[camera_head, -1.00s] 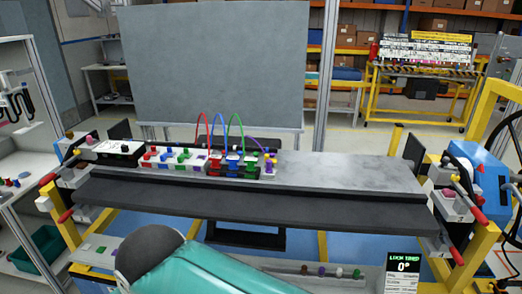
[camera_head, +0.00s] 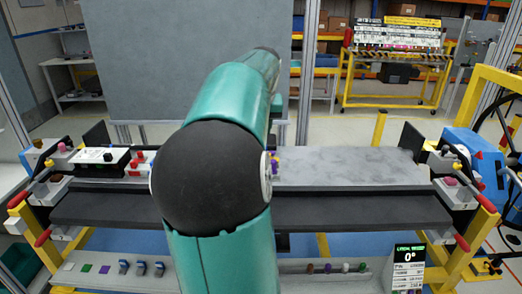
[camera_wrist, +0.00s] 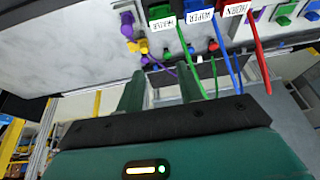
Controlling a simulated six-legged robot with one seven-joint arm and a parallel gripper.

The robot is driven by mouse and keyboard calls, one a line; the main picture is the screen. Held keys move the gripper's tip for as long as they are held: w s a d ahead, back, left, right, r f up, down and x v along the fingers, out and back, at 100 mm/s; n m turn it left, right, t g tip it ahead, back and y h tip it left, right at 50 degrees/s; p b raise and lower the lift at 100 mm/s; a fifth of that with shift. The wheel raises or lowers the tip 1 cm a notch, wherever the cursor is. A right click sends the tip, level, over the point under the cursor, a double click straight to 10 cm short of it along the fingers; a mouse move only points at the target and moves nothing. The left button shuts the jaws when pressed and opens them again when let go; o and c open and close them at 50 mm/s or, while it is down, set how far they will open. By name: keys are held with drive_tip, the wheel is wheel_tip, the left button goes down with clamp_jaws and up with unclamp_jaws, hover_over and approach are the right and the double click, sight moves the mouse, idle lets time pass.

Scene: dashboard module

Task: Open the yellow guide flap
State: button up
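A small yellow part (camera_wrist: 141,47), likely the guide flap, shows in the wrist view beside a purple connector (camera_wrist: 127,25) and a purple cable. I cannot tell its exact position. My gripper (camera_wrist: 160,80) is open and empty, its two green fingers apart and pointing at the module below the yellow part. A gap appears to remain between fingertips and yellow part. In the head view my arm hides the gripper and most of the module; only a purple bit (camera_head: 275,164) shows at the arm's right edge.
Green, blue and red cables (camera_wrist: 262,70) hang close to the right finger, under labelled connectors. The grey bench top (camera_head: 350,168) is clear on the right. A screen (camera_head: 408,255) reads 0°. Switches (camera_head: 140,268) line the front panel.

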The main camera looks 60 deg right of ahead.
drive_tip(key=d+f, duration=0.2)
drive_tip(key=f, duration=0.2)
drive_tip(key=d+f, duration=0.2)
drive_tip(key=f, duration=0.2)
drive_tip(key=d+f, duration=0.3)
drive_tip(key=f, duration=0.1)
clamp_jaws()
